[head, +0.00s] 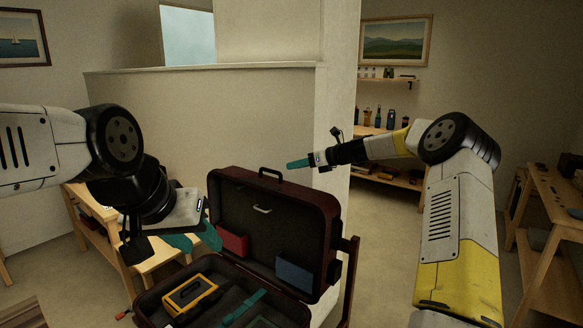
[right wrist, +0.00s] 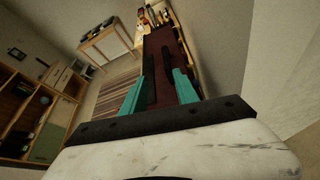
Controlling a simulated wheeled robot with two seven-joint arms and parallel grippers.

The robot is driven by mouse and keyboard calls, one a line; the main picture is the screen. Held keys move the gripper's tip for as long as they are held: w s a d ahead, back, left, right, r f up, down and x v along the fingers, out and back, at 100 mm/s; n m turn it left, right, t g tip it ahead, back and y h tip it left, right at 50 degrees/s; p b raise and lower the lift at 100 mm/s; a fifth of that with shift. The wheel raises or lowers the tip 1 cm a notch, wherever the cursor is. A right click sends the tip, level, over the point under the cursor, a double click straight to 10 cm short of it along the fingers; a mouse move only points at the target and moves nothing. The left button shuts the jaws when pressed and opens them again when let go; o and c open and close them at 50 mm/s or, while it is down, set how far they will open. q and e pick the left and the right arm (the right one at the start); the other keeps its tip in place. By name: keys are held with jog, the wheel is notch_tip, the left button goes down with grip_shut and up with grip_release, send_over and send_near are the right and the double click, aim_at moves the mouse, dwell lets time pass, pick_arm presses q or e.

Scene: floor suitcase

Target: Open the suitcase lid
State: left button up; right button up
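The dark red suitcase (head: 328,215) has its lid standing up, leaning back a little. The black handle (head: 270,173) is at the top edge of the lid. My right gripper (head: 289,164) is just right of the handle in the head view, with no clear contact. In the right wrist view its two teal fingers (right wrist: 160,90) are apart, with the dark red lid (right wrist: 172,60) and a dark bar, probably the handle, beyond and between them. My left gripper (head: 194,240) is left of the lid; its teal fingers overlap, so their gap cannot be judged.
A yellow-and-black case (head: 191,297) and a teal tool (head: 243,308) lie in the suitcase base. A red item (head: 232,241) and a blue item (head: 294,274) sit against the lid's inside. A wooden bench (head: 146,262) is at left, a partition wall (head: 200,115) behind, and open floor (head: 385,240) at right.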

jog(key=shift+v, duration=1.25)
jog(key=s+a+r+n+g+h, duration=0.1)
jog(key=s+r+n+h, duration=0.2)
jog(key=s+n, duration=0.7)
jog(key=s+a+r+n+g+h, duration=0.25)
jog(key=s+n, duration=0.25)
jog(key=s, duration=0.8)
jog(key=s+d+n+h, duration=0.1)
jog(key=s+d+n, duration=0.2)
jog(key=s, duration=0.5)
jog(key=s+d+f+n+t+h, duration=0.1)
jog(key=s+d+n, duration=0.2)
jog(key=s+n, duration=0.2)
jog(key=s+d+f+n+t+h, duration=0.1)
jog(key=s+d+n, duration=0.3)
jog(key=s, duration=0.8)
jog(key=shift+n+h, duration=0.35)
jog(key=shift+n, duration=0.05)
